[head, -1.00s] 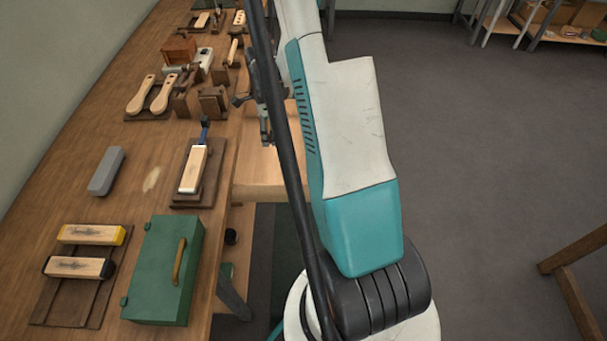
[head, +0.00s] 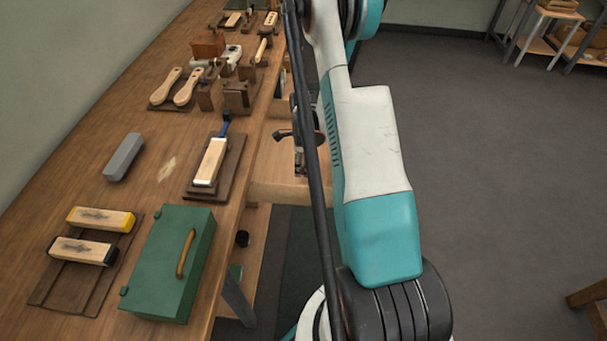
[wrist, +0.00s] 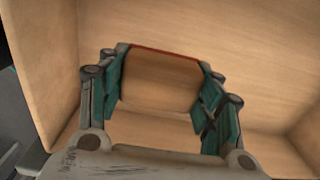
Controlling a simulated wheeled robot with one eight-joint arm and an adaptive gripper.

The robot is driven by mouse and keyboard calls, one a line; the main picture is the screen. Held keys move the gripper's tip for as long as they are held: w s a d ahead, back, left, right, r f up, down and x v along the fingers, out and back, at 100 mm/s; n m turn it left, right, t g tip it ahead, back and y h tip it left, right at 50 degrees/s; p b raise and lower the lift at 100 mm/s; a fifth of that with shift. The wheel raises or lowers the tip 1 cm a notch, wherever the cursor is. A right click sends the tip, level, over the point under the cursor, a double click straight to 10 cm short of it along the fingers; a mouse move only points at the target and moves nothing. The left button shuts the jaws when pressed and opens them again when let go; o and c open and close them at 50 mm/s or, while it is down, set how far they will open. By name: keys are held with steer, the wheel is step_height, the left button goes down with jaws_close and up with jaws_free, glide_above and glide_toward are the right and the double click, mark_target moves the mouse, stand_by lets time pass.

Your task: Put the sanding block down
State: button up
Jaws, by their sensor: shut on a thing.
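My gripper (wrist: 162,92) is shut on a light wooden block with a thin red edge, the sanding block (wrist: 158,72), held between its two green-sided fingers in the wrist view. Pale wooden surfaces surround the block there, like the inside of an open drawer or box. I cannot tell whether the block touches the surface beneath. In the head view the gripper is largely hidden behind my arm, near the pale wooden drawer (head: 268,191) at the bench's right edge; the held block is not visible there.
On the bench, a dark rack (head: 52,293) bears a yellow-ended block (head: 100,219) and a black-ended block (head: 82,252). A green box (head: 165,275), a grey stone (head: 124,157) and a tray with a white-ended block (head: 210,161) are nearby. Open floor lies to the right.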

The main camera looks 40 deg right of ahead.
steer(key=shift+f+b, duration=0.8)
steer(key=shift+f, duration=1.45)
steer(key=o, duration=1.3)
steer(key=shift+f, duration=0.1)
step_height(320, 180, up, 12)
steer(key=p, duration=0.4)
